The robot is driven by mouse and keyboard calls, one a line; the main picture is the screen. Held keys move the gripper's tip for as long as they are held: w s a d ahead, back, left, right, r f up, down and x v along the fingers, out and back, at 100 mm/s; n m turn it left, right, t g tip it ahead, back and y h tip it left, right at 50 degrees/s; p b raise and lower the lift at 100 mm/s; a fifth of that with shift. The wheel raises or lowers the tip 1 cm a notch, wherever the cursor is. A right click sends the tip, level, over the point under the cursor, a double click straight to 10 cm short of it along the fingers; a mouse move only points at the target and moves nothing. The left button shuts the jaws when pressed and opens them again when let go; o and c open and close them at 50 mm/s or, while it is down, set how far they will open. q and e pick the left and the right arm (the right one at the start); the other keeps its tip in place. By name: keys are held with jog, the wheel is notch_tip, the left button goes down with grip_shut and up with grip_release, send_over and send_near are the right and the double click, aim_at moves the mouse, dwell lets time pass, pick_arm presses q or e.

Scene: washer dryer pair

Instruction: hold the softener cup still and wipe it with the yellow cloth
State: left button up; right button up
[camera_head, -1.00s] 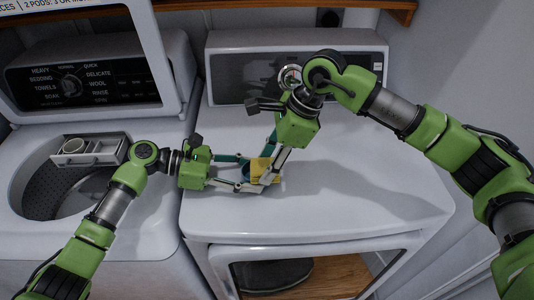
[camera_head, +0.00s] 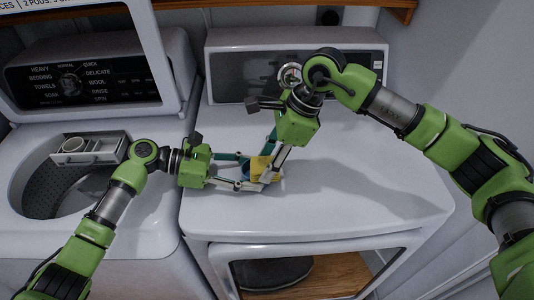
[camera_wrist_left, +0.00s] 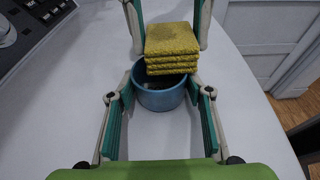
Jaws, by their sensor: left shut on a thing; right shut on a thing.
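The softener cup (camera_wrist_left: 160,98) is small, round and blue. It stands upright on the white machine top between the fingers of my left gripper (camera_wrist_left: 165,88), which is shut on it. In the head view the cup is mostly hidden by fingers and cloth. The yellow cloth (camera_wrist_left: 172,45) is a folded, layered block. My right gripper (camera_head: 268,160) is shut on it from above. The cloth is at the cup's far rim in the left wrist view and covers part of it; I cannot tell whether they touch.
The cup stands on the dryer top (camera_head: 350,185), which is clear to the right. At left is the open washer (camera_head: 35,190) with a drawer (camera_head: 100,150) holding a round white cup-like piece (camera_head: 73,145). The dryer's control panel (camera_head: 230,75) rises behind.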

jog(key=w, duration=0.4)
jog(key=shift+w, duration=0.1)
jog(key=shift+s, duration=2.05)
jog(key=shift+w, duration=2.15)
jog(key=shift+s, duration=2.25)
jog(key=shift+w, duration=2.35)
notch_tip(320, 180, up, 8)
